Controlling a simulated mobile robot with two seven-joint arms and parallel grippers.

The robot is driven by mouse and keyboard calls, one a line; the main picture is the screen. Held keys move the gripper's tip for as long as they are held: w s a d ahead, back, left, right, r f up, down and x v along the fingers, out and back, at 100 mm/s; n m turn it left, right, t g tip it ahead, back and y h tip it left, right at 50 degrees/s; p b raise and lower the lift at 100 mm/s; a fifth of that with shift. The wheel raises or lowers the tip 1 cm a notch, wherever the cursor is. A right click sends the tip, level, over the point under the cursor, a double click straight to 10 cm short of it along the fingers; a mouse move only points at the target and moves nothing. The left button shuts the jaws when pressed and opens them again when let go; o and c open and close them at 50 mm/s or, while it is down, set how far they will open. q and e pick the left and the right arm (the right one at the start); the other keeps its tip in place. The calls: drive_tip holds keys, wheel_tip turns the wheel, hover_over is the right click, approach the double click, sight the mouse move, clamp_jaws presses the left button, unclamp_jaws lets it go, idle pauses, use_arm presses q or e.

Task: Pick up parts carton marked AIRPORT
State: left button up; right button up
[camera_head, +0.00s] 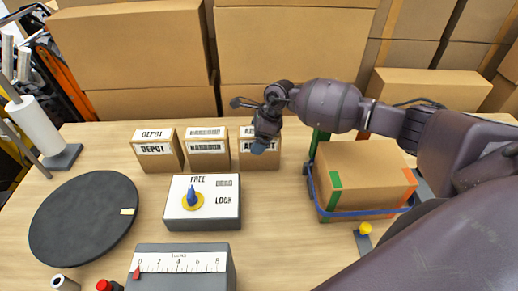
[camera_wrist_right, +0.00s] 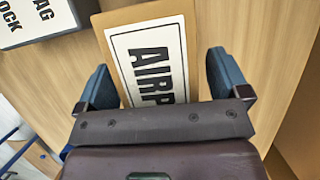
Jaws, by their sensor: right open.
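The parts carton marked AIRPORT (camera_head: 258,163) stands at the right end of a row of three small cartons on the table. My right gripper (camera_head: 262,146) is in front of its upper part and hides some of its label. In the right wrist view the carton (camera_wrist_right: 188,30) shows its AIRPORT label, partly cut off by the gripper. The right gripper's fingers (camera_wrist_right: 160,82) are open, one on each side of the carton. I cannot tell whether they touch it. My left gripper is not in view.
Cartons marked DEPOT (camera_head: 157,154) and HARBOUR or similar (camera_head: 207,153) stand to the left. In front is a FREE/LOCK switch box (camera_head: 203,212). A larger carton (camera_head: 362,175) with a blue strap stands right. A black turntable (camera_head: 80,225) lies left. Big boxes (camera_head: 290,45) line the back.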

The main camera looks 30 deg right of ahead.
drive_tip(key=c, duration=1.5)
drive_tip(key=shift+c, duration=0.8)
drive_tip(key=shift+r, duration=0.1)
